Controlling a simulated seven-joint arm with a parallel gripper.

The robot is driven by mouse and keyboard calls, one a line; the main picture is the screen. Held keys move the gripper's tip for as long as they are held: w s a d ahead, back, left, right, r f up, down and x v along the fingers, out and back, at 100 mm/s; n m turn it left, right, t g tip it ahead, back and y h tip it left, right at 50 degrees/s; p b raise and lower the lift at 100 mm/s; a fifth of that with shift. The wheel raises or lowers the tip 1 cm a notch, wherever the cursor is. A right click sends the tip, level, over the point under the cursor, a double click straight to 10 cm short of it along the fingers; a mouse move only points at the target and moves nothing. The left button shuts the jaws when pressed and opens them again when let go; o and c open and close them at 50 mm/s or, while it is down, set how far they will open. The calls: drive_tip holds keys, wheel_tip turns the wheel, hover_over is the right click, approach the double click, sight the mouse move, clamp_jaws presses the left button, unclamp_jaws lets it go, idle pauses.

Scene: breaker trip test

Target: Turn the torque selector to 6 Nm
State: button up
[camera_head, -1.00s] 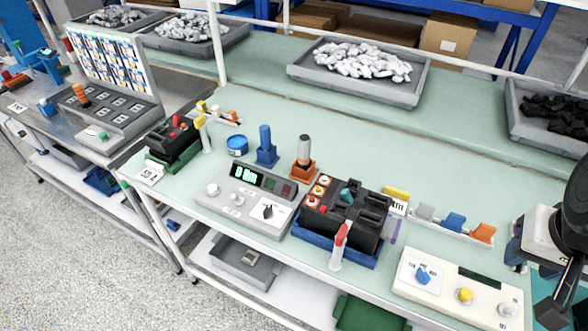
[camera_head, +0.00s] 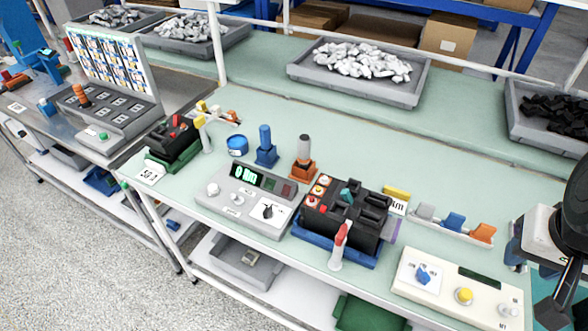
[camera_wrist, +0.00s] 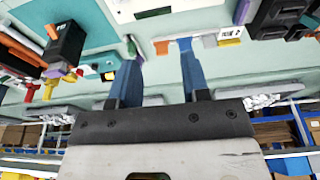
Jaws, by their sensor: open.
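A grey tester box (camera_head: 238,198) stands near the front edge of the bench, with a lit green display (camera_head: 247,175) that seems to read 0 Nm. A black pointer knob (camera_head: 268,211) sits on its white dial plate; the dial marks are too small to read. A cream box (camera_head: 445,285) at the right carries a blue knob (camera_head: 422,276) and a yellow button. My arm shows at the right edge of the head view, well to the right of the grey box. In the wrist view my gripper (camera_wrist: 158,50) is open, its two blue fingers apart with nothing held between them.
A black breaker block in a blue tray (camera_head: 330,252) stands right of the grey box. A red-topped handle (camera_head: 339,245) stands upright in front of it. Blue and orange-based posts stand behind. Colored clips (camera_head: 453,222) line up at the right.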

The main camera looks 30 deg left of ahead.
drive_tip(key=c, duration=0.4)
drive_tip(key=shift+w+a+n, duration=0.3)
drive_tip(key=shift+a, duration=0.15)
clamp_jaws()
drive_tip(key=w+a+f+n+y, duration=0.1)
drive_tip(key=a+n, duration=0.3)
drive_tip(key=a, duration=0.6)
drive_tip(key=w+a+f+n+g+y, duration=0.1)
drive_tip(key=w+a+f+n, duration=0.2)
drive_tip(key=a, duration=0.7)
drive_tip(key=w+a+f+n+y, duration=0.2)
drive_tip(key=a+n, duration=0.4)
drive_tip(key=a, duration=0.4)
drive_tip(key=shift+f+n+g, duration=0.35)
drive_tip(key=shift+n+g, duration=0.05)
drive_tip(key=s+a+f+n, duration=0.3)
drive_tip(key=a, duration=0.6)
drive_tip(key=shift+a+f+n+g+y, duration=0.2)
drive_tip(key=shift+a+n+g+y, duration=0.1)
drive_tip(key=shift+a+n+g, duration=0.1)
